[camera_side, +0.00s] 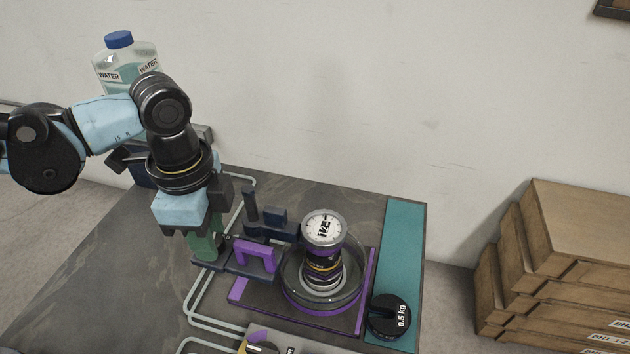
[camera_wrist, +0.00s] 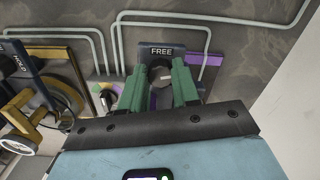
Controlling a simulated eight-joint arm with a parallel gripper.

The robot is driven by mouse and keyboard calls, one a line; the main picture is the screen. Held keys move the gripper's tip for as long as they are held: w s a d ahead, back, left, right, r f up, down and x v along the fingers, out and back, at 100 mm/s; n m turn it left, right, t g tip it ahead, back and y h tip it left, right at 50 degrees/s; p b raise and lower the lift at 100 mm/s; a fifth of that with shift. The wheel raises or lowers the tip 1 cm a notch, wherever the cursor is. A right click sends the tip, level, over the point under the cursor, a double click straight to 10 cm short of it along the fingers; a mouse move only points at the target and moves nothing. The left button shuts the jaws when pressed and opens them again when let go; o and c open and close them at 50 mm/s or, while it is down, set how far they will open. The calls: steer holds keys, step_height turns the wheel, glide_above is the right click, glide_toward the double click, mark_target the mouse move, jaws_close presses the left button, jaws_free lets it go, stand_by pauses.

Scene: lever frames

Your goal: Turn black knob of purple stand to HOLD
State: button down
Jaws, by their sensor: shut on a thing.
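The purple stand (camera_side: 355,318) is on the table in the side view, with a purple bracket (camera_side: 254,253) and a round clear-walled dish holding a dial-topped cylinder (camera_side: 323,229). My gripper (camera_side: 208,252) reaches down at the stand's left end. In the wrist view its green fingers (camera_wrist: 160,82) are shut on the dark knob (camera_wrist: 161,72), one finger on each side. A dark plate reading FREE (camera_wrist: 162,52) lies just beyond the knob. The fingers hide part of the knob, and I cannot tell its pointing direction. The fingers hide it in the side view.
A yellow stand (camera_wrist: 62,50) with a plate reading HOLD (camera_wrist: 18,64) is left in the wrist view. A black 0.5 kg weight (camera_side: 388,316) sits on a teal strip (camera_side: 402,235). Pale tubes (camera_side: 192,300) run along the table. A water jug (camera_side: 124,62) stands behind my arm.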

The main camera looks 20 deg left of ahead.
steer(key=c, duration=1.1)
jaws_free()
steer(key=shift+r, duration=0.15)
step_height(320, 180, up, 12)
steer(key=a+f+n+t, duration=0.3)
steer(key=a+n, duration=0.4)
steer(key=a, duration=0.3)
steer(key=a+f+n+t, duration=0.4)
steer(key=a+n, duration=0.4)
steer(key=a, duration=0.3)
steer(key=shift+w+a+f, duration=0.15)
steer(key=shift+w+f, duration=0.05)
steer(key=shift+f, duration=0.4)
